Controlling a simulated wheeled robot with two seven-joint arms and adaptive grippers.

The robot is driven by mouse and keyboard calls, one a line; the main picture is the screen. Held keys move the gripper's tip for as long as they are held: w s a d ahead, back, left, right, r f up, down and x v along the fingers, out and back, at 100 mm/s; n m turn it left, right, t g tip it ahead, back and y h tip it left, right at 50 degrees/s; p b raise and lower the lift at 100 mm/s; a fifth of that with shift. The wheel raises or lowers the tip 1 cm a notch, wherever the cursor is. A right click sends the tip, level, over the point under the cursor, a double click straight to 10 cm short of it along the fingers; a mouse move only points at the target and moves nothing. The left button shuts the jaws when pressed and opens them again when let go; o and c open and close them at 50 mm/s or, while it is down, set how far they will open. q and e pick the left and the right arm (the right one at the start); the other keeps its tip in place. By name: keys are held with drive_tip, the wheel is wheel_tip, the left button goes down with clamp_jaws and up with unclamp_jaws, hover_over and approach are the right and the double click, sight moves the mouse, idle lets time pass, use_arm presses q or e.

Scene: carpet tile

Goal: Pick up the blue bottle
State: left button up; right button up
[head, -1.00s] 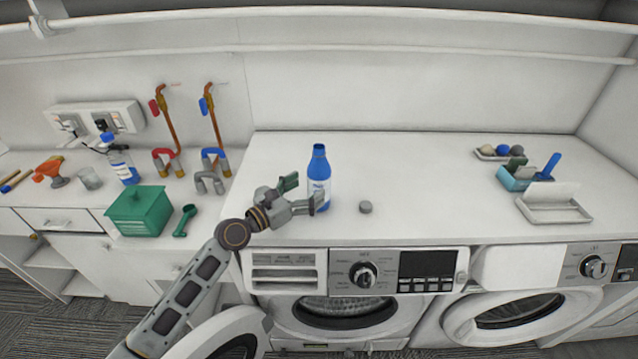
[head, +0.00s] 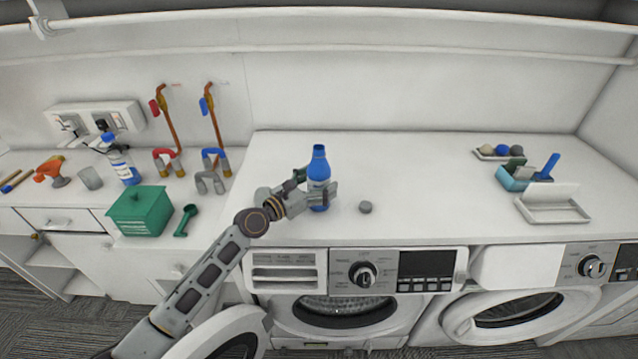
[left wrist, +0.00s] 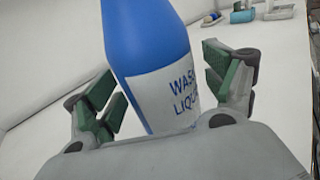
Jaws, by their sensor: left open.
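The blue bottle (head: 319,164) stands upright on the white countertop above the washing machine. It has a white label and also fills the middle of the left wrist view (left wrist: 148,42). My left gripper (head: 318,186) is at the bottle's lower half, with one finger on each side of it. In the left wrist view its green-padded fingers (left wrist: 168,88) are spread, and gaps show between the pads and the bottle. The gripper is open. My right gripper is not in view.
A small grey round object (head: 365,207) lies just right of the bottle. A green box (head: 140,212) and green scoop (head: 186,220) are at left. A blue caddy (head: 514,180) and white tray (head: 553,211) are at right. The counter behind the bottle is clear.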

sight(314, 154)
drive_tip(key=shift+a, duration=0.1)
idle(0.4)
use_arm(q)
drive_tip(key=c, duration=0.7)
drive_tip(key=shift+r, duration=0.1)
drive_tip(key=c, duration=0.8)
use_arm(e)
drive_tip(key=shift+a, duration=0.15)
use_arm(q)
drive_tip(key=shift+w, duration=0.1)
drive_tip(key=shift+r+p, duration=0.35)
drive_tip(key=shift+r, duration=0.55)
wheel_tip(314, 154, up, 7)
drive_tip(key=shift+f+p, duration=0.15)
drive_tip(key=shift+p, duration=0.45)
drive_tip(key=shift+r, duration=0.75)
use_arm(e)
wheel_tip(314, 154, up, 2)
